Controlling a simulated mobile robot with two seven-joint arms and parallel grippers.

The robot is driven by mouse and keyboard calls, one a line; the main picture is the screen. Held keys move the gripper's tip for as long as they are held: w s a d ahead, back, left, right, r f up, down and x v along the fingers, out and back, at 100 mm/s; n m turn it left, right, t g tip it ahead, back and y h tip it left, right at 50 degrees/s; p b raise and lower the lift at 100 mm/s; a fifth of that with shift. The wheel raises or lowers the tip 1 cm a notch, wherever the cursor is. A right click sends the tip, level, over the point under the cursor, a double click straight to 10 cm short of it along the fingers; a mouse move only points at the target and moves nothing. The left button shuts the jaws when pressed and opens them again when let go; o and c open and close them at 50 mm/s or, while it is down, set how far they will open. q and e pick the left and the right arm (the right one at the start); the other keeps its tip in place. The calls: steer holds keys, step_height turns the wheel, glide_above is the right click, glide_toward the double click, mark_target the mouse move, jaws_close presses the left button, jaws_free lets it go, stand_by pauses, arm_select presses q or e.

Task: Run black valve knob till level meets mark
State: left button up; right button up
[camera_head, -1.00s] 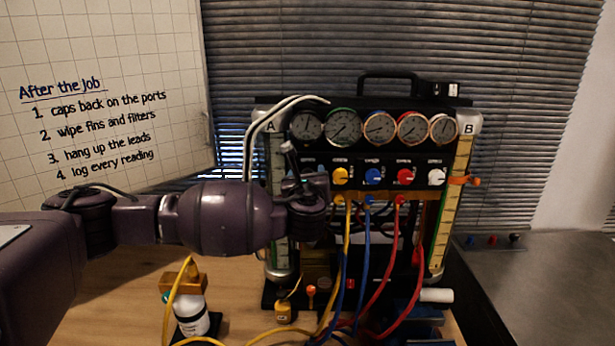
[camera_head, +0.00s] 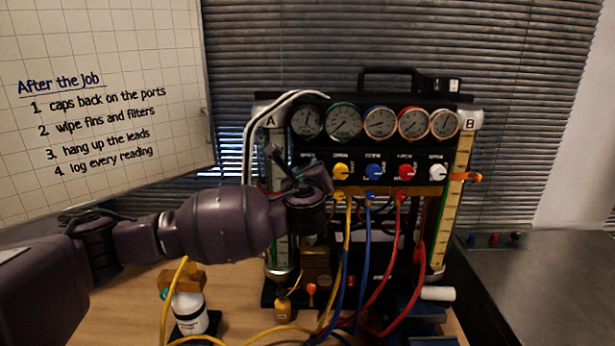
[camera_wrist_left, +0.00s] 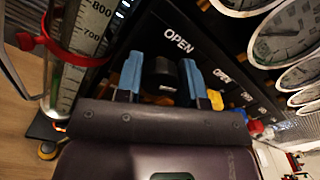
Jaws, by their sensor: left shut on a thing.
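My left gripper (camera_wrist_left: 162,78) has its two blue fingers on either side of the black valve knob (camera_wrist_left: 162,70), shut on it below an OPEN label on the dark panel. In the head view my left gripper (camera_head: 302,176) is at the panel's left end and hides the knob. Sight tube A (camera_wrist_left: 88,35), with a printed scale showing 800 and 700, stands left of the knob with a red marker (camera_wrist_left: 48,40) around it. The liquid level in tube A cannot be made out. My right gripper is not in view.
Tube B (camera_head: 458,180) with an orange marker (camera_head: 473,177) stands at the rig's right. Yellow (camera_head: 341,171), blue (camera_head: 373,171), red (camera_head: 406,171) and white (camera_head: 437,172) knobs line the panel under several gauges (camera_head: 380,123). Hoses (camera_head: 366,250) hang in front. A white bottle (camera_head: 191,315) stands lower left.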

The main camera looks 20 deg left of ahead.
arm_select(q)
steer(key=n+b, duration=0.1)
steer(key=n, duration=0.2)
steer(key=shift+f+n, duration=0.15)
steer(key=shift+n, duration=0.25)
steer(key=n, duration=0.3)
steer(key=shift+n, duration=0.3)
steer(key=n+b, duration=0.1)
steer(key=n, duration=0.4)
steer(key=shift+n, duration=0.8)
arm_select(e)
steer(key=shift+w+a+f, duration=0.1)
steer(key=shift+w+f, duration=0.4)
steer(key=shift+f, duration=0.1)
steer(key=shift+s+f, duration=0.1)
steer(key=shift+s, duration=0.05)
arm_select(q)
steer(key=o, duration=0.9)
steer(key=shift+s, duration=0.1)
